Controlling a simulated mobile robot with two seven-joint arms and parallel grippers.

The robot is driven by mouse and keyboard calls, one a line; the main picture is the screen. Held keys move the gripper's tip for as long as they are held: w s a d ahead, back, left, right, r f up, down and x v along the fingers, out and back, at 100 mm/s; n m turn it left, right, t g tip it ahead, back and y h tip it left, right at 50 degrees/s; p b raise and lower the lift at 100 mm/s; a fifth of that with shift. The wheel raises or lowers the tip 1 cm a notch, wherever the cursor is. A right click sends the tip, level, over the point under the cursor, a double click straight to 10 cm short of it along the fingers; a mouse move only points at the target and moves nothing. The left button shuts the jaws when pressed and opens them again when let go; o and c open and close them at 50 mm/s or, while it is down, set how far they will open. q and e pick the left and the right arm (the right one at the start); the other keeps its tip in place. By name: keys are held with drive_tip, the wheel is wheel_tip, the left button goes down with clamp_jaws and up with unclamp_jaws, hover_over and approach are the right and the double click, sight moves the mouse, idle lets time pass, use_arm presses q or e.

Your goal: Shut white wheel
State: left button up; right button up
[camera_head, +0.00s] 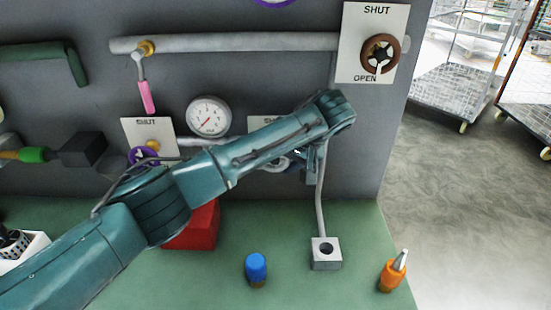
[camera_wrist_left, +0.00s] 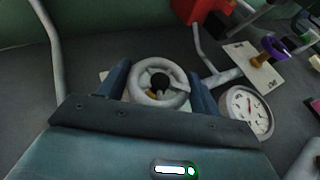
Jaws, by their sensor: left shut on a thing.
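The white wheel (camera_wrist_left: 172,99) shows in the left wrist view, a pale ring with a dark centre, on a pipe at the grey panel. The two fingers of my left gripper (camera_wrist_left: 160,86) stand on either side of its rim, shut on it. In the head view my left arm crosses in front and hides most of the wheel. My left gripper (camera_head: 298,163) points at the panel there, below a partly covered SHUT plate (camera_head: 262,122). My right gripper is not in view.
A brown wheel (camera_head: 366,52) sits on a SHUT/OPEN plate at upper right, a purple wheel (camera_head: 136,154) at left. A gauge (camera_head: 209,116) is close by. A red block (camera_head: 205,226), blue-capped item (camera_head: 256,268), grey socket block (camera_head: 326,262) and orange bottle (camera_head: 390,277) stand on the green bench.

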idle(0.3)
use_arm(q)
drive_tip(key=o, duration=1)
drive_tip(key=v, duration=1.3)
drive_tip(key=shift+r, duration=0.1)
